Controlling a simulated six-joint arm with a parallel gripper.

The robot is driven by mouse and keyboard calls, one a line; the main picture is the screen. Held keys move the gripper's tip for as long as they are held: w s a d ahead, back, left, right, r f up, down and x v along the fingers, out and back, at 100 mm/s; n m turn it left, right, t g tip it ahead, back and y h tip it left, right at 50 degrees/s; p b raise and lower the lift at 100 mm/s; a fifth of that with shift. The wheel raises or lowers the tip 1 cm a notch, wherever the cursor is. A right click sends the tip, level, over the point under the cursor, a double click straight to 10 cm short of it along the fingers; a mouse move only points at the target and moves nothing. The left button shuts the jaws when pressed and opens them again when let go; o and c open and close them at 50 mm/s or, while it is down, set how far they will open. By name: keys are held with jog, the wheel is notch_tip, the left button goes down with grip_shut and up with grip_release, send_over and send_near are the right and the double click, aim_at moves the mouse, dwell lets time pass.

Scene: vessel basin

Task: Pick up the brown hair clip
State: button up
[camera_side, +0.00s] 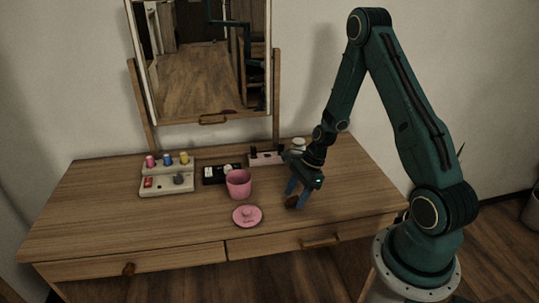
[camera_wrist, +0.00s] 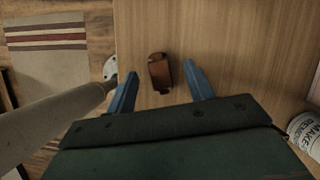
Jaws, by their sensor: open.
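The brown hair clip (camera_wrist: 160,72) lies on the wooden tabletop in the wrist view, between and slightly beyond the tips of my two blue fingers. In the side view the clip (camera_side: 292,202) is a small dark brown shape at the fingertips, partly covered by them. My gripper (camera_wrist: 156,76) is open, with a finger on each side of the clip and a gap to each. In the side view my gripper (camera_side: 297,192) points down close above the tabletop. I cannot tell its exact height over the clip.
A pink cup (camera_side: 239,185) and a pink round lid (camera_side: 247,216) stand left of my gripper. A tray with colourful spools (camera_side: 166,187), a black box (camera_side: 221,173) and a mirror (camera_side: 208,60) are further left and behind. A white labelled jar (camera_wrist: 305,131) is at the wrist view's right.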

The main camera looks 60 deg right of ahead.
aim_at(294, 199)
jog(key=shift+w+a+f, duration=0.1)
jog(key=shift+a+f, duration=0.05)
jog(key=shift+f, duration=0.35)
jog(key=c, duration=1)
jog(key=shift+r, duration=0.15)
jog(key=shift+c, duration=0.2)
notch_tip(294, 199, up, 20)
jog(key=shift+w, duration=0.1)
dwell(0.8)
